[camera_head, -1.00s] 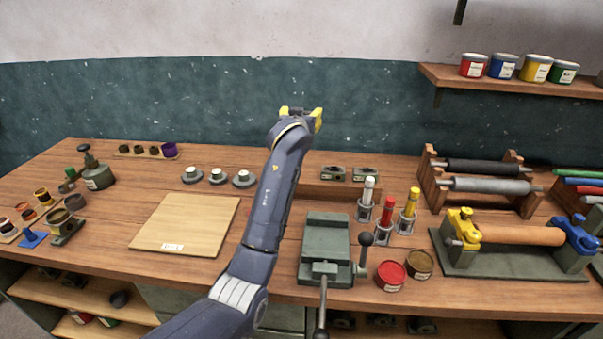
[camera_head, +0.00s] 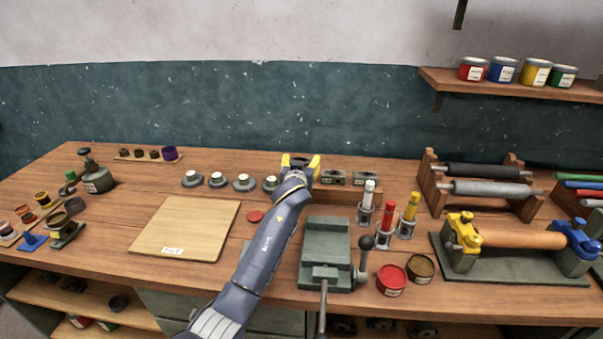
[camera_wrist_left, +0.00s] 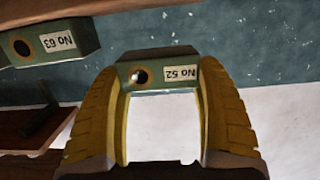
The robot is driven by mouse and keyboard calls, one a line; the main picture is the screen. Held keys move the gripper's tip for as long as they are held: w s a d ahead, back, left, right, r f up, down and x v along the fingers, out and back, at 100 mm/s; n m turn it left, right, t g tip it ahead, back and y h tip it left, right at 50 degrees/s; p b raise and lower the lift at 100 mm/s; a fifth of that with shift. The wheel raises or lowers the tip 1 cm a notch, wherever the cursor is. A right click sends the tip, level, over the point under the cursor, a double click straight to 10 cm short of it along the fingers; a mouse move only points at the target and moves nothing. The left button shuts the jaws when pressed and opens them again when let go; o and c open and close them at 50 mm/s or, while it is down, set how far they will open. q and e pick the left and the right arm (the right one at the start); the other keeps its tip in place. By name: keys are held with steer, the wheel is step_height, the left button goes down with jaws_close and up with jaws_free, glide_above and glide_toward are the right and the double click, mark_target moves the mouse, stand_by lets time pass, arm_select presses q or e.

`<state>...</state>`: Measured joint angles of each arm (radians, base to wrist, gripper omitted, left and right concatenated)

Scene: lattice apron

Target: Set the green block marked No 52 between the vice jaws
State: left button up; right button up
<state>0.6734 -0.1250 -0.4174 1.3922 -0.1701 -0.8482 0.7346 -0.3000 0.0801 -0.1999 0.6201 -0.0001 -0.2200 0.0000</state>
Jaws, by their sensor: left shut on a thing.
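My left gripper (camera_head: 299,165) is over the back of the bench, at the left end of the block row. Its yellow fingers are shut on the green block marked No 52 (camera_wrist_left: 160,76), which sits between the fingertips in the left wrist view. Its label reads upside down there, beside a round brass-rimmed hole. In the head view the fingers mostly hide the block, and I cannot tell whether it still touches its rest. The grey-green vice (camera_head: 327,240) stands at the front, below and right of the gripper. My right gripper is not in view.
A green block marked No 63 (camera_wrist_left: 50,43) is close beside the held one. Ink tubes in stands (camera_head: 388,215) and red (camera_head: 391,277) and brown tins (camera_head: 419,268) flank the vice's right. A wooden board (camera_head: 190,225) lies left. Grey knobs (camera_head: 217,180) line the back.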

arm_select(q)
steer(key=shift+f, duration=1.75)
steer(key=shift+f, duration=0.2)
steer(key=o, duration=1.6)
steer(key=shift+f, duration=0.1)
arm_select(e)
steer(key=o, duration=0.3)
arm_select(q)
steer(key=shift+v, duration=3.75)
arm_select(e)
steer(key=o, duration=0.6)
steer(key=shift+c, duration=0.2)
